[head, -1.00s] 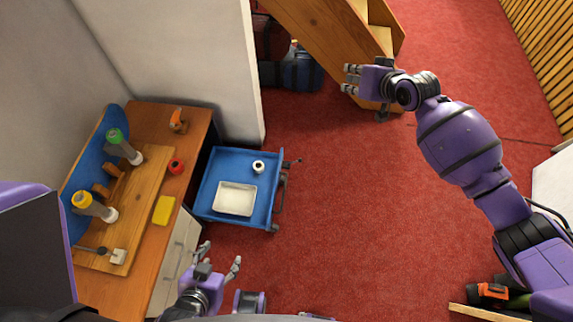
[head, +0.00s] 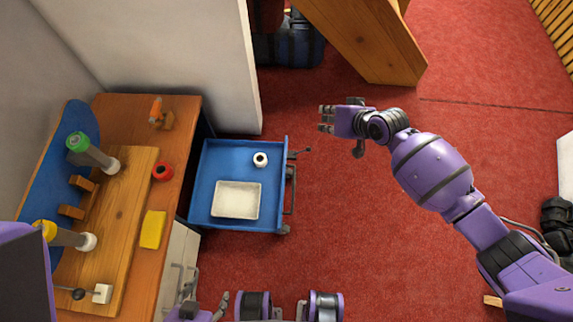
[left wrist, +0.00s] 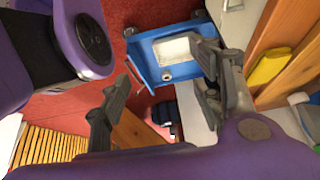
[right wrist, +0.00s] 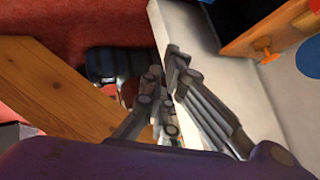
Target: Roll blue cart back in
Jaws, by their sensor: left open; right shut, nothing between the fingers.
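The blue cart (head: 212,169) stands on the red floor beside the wooden bench, its grey push handle (head: 290,190) on the right side. A white tray (head: 236,200) and a small white roll (head: 260,159) sit on its top. The cart also shows in the left wrist view (left wrist: 146,52), beyond the fingers. My left gripper (head: 207,306) is open and empty at the bottom edge of the head view, below the cart and partly cut off. My right gripper (head: 326,119) is shut and empty, above the floor to the right of the cart, apart from the handle.
The bench (head: 183,110) holds a yellow block (head: 153,229), a red ring (head: 162,170) and bottles. A white wall (head: 215,70) stands behind the cart. A wooden stair side (head: 365,40) and dark blue bags (head: 290,45) are at the back. Red floor is clear right of the cart.

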